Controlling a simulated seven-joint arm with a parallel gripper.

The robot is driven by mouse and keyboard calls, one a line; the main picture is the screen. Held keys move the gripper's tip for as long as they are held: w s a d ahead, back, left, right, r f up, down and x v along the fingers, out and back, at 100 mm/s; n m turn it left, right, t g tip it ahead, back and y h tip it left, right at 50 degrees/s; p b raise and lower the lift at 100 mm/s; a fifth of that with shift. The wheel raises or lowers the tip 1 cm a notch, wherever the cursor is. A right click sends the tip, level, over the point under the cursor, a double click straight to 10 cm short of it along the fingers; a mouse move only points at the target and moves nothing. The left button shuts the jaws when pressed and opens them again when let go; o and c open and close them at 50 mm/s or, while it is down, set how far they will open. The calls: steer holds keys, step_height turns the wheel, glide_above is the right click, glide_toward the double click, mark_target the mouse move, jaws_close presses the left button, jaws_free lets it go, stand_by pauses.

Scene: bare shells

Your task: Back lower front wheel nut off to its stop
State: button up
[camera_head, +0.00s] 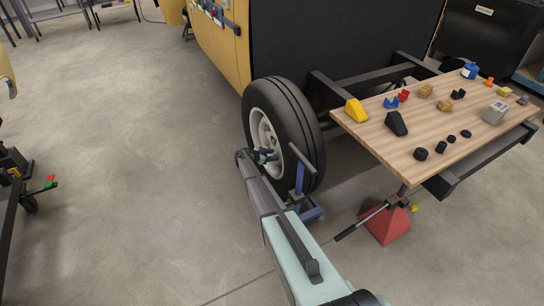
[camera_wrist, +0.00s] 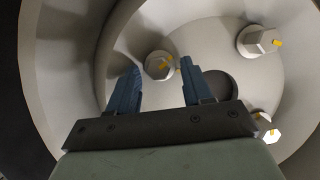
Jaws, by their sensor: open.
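The wheel (camera_head: 292,125) has a black tyre and a pale rim, which fills the wrist view (camera_wrist: 205,30). On the rim are a grey hex nut (camera_wrist: 158,65) with a yellow mark, a second nut (camera_wrist: 258,40) at upper right, and a third nut (camera_wrist: 270,134) at lower right, partly hidden by my gripper. Which one is the lower front nut I cannot tell for sure. My gripper (camera_wrist: 160,66) is open, its two blue fingers pointing at the first nut, which shows between their tips. Contact is not clear. In the head view my gripper (camera_head: 264,156) is at the wheel's face.
A dark round hole (camera_wrist: 215,86) lies in the rim beside the right finger. A blue stand (camera_head: 308,208) is by the tyre. A wooden bench (camera_head: 440,122) with wedges and small parts stands right, above a red jack (camera_head: 388,224). The floor (camera_head: 140,150) at left is clear.

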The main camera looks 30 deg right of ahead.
steer(key=shift+c, duration=0.5)
jaws_close()
steer(key=n+g, duration=0.1)
steer(key=n, duration=0.1)
steer(key=n+g, duration=0.2)
steer(key=w+n+g, duration=0.1)
steer(key=n, duration=0.2)
steer(key=shift+d+f+g+h, duration=0.1)
steer(key=shift+f+g+h, duration=0.15)
steer(key=shift+g+h, duration=0.15)
stand_by(0.4)
steer(key=shift+n, duration=0.3)
stand_by(0.3)
